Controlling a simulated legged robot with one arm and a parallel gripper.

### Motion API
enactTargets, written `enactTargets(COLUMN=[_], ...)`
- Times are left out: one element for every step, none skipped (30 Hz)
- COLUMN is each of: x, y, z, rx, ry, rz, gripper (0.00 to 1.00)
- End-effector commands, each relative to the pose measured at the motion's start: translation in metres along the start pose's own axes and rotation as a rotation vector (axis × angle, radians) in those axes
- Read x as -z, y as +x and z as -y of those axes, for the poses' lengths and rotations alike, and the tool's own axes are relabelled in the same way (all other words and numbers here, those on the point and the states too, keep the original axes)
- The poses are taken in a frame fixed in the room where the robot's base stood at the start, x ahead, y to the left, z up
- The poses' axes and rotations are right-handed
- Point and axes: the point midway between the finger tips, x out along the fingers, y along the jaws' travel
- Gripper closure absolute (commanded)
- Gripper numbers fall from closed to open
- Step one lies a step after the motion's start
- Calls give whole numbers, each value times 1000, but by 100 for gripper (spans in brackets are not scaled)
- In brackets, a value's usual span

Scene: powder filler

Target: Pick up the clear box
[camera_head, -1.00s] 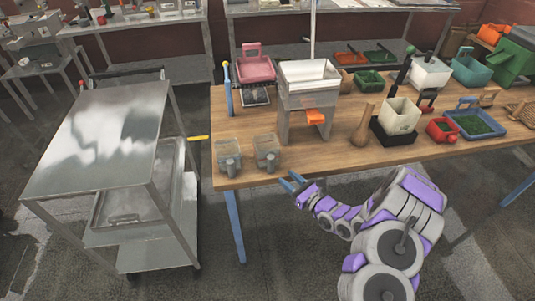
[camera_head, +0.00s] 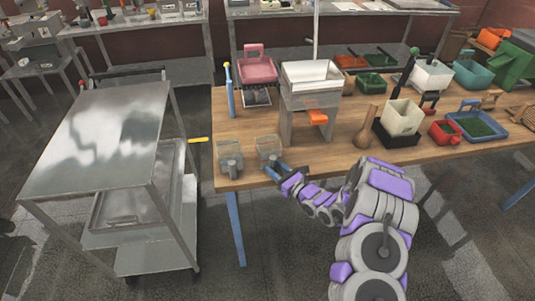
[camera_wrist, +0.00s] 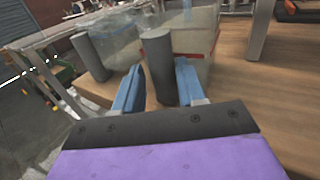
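Two clear boxes with grey cylindrical handles stand side by side on the left front corner of the wooden table. The right clear box (camera_head: 268,145) also shows in the wrist view (camera_wrist: 197,42), behind its upright grey handle. The left clear box (camera_head: 230,149) is beside it and shows in the wrist view (camera_wrist: 118,42) with its own handle. My gripper (camera_head: 271,173) is at the table's front edge, close to the right box. In the wrist view my gripper (camera_wrist: 158,82) is open, with a blue finger on each side of the right box's handle. Contact with the handle is not clear.
The wooden table (camera_head: 300,165) has a metal hopper stand (camera_head: 310,95) behind the boxes and a brown flask (camera_head: 366,132) to the right. A blue upright tool (camera_head: 229,92) stands at the back left. A metal cart (camera_head: 100,140) is left of the table.

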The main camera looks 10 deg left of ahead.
Motion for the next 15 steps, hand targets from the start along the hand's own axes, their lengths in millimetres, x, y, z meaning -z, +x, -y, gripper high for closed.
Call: enactTargets(x=[0,0,0,0,0,0,0,0,0,0,0,0,0,0,0], y=[-1,-1,-1,-1,-1,-1,-1,-1,-1,0,0,0,0,0,0], z=[1,1,1,1,2,1,1,1,1,0,0,0,0,0,0], rx=[1,1,1,1,1,1,1,1,1,1,1,1,1,1,1], ry=[0,1,1,1,1,1,0,0,0,0,-1,-1,-1,-1,-1], rz=[0,1,1,1,1,1,1,1,0,0,0,0,0,0,0], gripper=[65,68,72,75,78,82,85,87,91,94,97,100,100,100,100])
